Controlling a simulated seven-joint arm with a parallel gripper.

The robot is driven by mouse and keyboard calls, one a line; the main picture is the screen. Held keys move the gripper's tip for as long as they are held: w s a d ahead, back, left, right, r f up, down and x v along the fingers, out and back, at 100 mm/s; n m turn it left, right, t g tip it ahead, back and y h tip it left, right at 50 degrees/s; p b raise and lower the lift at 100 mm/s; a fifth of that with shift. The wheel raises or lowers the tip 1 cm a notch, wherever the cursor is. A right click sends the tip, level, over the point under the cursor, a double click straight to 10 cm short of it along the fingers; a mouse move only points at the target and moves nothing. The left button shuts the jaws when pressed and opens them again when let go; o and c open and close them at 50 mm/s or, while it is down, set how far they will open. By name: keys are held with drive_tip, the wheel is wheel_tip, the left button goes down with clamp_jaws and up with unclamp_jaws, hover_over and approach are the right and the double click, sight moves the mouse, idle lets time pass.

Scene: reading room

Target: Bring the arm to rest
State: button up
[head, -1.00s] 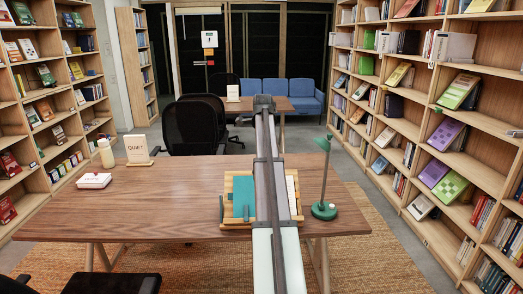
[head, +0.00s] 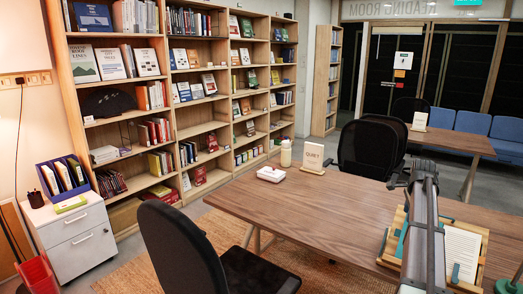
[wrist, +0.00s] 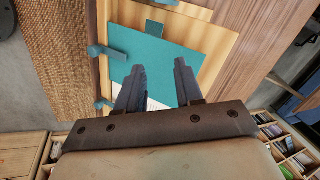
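My arm (head: 424,225) reaches out over the right part of the wooden table (head: 300,205) in the head view, above a wooden book stand (head: 470,288). In the wrist view my gripper (wrist: 159,67) is open, its two dark fingers apart with nothing between them. Beyond the fingertips is a teal cover (wrist: 165,55) on the pale wooden stand. Whether the fingers touch it I cannot tell. In the head view the gripper's fingers cannot be made out.
A white box (head: 270,175), a cream bottle (head: 286,153) and a QUIET sign (head: 313,158) stand at the table's far left. Black chairs (head: 205,250) (head: 370,147) stand at its near and far sides. A white cabinet (head: 72,235) and bookshelves (head: 205,115) line the left.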

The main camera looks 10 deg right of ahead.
drive_tip(key=a+f+n+g+y, duration=0.1)
drive_tip(key=a+f+n, duration=0.4)
drive_tip(key=a+f, duration=0.65)
drive_tip(key=a+f+n, duration=0.5)
drive_tip(key=a+f, duration=0.3)
drive_tip(key=a, duration=0.6)
drive_tip(key=s+a+f+n+g, duration=0.1)
drive_tip(key=s+a+f+n, duration=0.4)
drive_tip(key=a, duration=0.3)
drive_tip(key=s+a+f+n+y, duration=0.1)
drive_tip(key=s+a+f+n, duration=0.2)
drive_tip(key=s+a+f, duration=0.45)
drive_tip(key=s+a+f+n+g, duration=0.1)
drive_tip(key=s+a+f+n, duration=0.35)
drive_tip(key=a, duration=0.55)
drive_tip(key=s+f+g, duration=0.3)
drive_tip(key=s+f, duration=0.6)
drive_tip(key=s, duration=0.5)
drive_tip(key=s+f+g, duration=0.3)
drive_tip(key=s+f, duration=0.7)
drive_tip(key=s, duration=0.4)
drive_tip(key=shift+s+d+f+g, duration=0.2)
drive_tip(key=shift+s+f+g, duration=0.1)
